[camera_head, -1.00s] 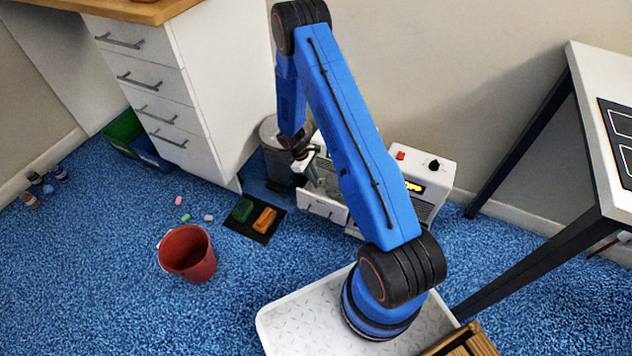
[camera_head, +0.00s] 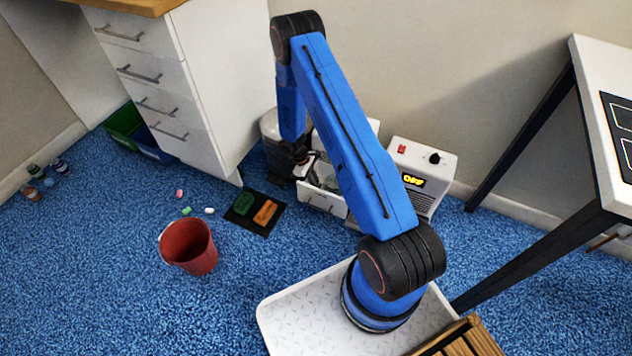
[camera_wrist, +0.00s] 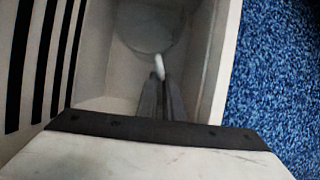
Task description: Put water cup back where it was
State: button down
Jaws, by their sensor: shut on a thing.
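A clear, round cup (camera_wrist: 150,28) stands inside a pale box-like compartment (camera_wrist: 100,75) in the wrist view, near its far end. A small white piece (camera_wrist: 159,68), perhaps the cup's handle, lies between my fingertips. My gripper (camera_wrist: 160,80) is shut on it, with its grey fingers pointing into the compartment. In the head view my gripper (camera_head: 304,165) is low beside the white machine, over its pulled-out white drawer (camera_head: 322,201). The cup is hard to make out there, and my arm covers part of the machine.
A white device with a lit display (camera_head: 413,180) stands to the right. A grey bin (camera_head: 272,150) is behind my gripper. A black-legged table (camera_head: 590,140) is at right.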

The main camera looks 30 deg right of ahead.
jog(key=shift+f, duration=0.7)
dwell(0.6)
jog(key=c, duration=1.8)
grip_release()
notch_tip(320, 180, up, 10)
